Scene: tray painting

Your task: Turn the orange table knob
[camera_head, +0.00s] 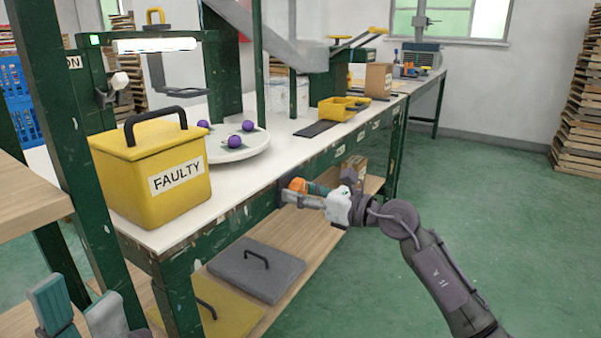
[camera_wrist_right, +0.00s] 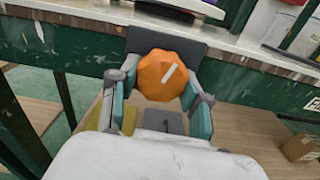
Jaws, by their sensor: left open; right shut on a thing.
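The orange table knob (camera_head: 297,185) is on the front side of the green workbench, below the white top. In the right wrist view the knob (camera_wrist_right: 162,75) is a faceted orange piece with a white line mark that slants up to the right. My right gripper (camera_wrist_right: 160,92) has a finger on each side of the knob and is shut on it. In the head view my right gripper (camera_head: 305,196) reaches the knob from the right and partly covers it. My left gripper (camera_head: 80,312) is open at the bottom left, away from the knob.
A yellow box (camera_head: 130,180) marked FAULTY stands on the bench's near end. A round white plate (camera_head: 255,148) holds several purple balls. A grey lid (camera_head: 245,275) and a yellow lid (camera_head: 225,315) lie on the lower shelf. The green floor (camera_head: 480,190) at right is clear.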

